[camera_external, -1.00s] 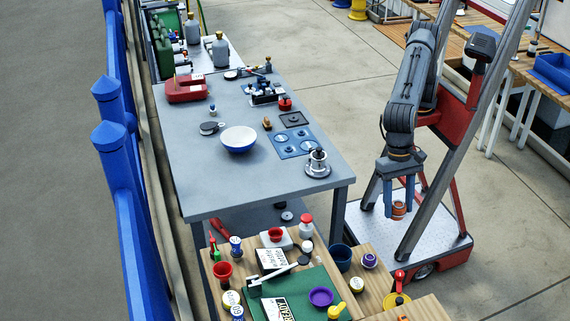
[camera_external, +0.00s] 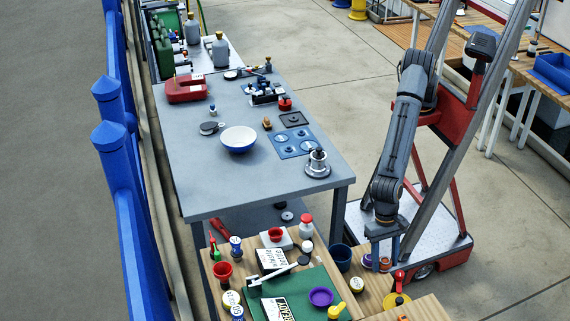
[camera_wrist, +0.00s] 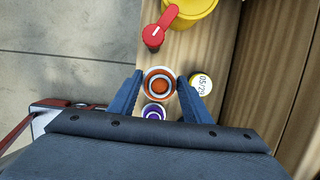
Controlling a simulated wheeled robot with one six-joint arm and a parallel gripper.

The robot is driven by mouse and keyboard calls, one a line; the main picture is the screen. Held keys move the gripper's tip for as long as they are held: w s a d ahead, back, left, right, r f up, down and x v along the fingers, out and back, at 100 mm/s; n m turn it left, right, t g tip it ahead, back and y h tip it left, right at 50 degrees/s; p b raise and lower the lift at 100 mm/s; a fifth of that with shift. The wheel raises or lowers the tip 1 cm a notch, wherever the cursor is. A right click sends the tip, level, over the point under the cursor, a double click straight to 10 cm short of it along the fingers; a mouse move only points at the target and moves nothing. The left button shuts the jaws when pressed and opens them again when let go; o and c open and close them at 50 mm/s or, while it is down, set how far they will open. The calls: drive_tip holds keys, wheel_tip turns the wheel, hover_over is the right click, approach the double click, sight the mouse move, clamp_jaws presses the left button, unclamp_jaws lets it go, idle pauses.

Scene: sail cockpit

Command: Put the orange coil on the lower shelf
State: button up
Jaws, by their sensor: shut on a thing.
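The orange coil (camera_wrist: 159,84), a round ringed piece, sits between the two blue fingers of my gripper (camera_wrist: 160,79) in the wrist view. My gripper is shut on it. The tabletop hides most of the shelf.
A purple-topped piece (camera_wrist: 154,114) is close to my gripper. A white-labelled round piece (camera_wrist: 203,84) and a yellow pot with a red lever (camera_wrist: 190,12) are nearby. A dark blue cup (camera_external: 341,258) stands left of my gripper. The wooden bench (camera_external: 372,299) is crowded.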

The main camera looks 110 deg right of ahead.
wheel_tip(320, 180, down, 8)
drive_tip(key=shift+r, duration=0.25)
drive_tip(key=shift+f, duration=0.15)
drive_tip(key=o, duration=1.2)
drive_tip(key=shift+c, duration=0.2)
drive_tip(key=v, duration=1.2)
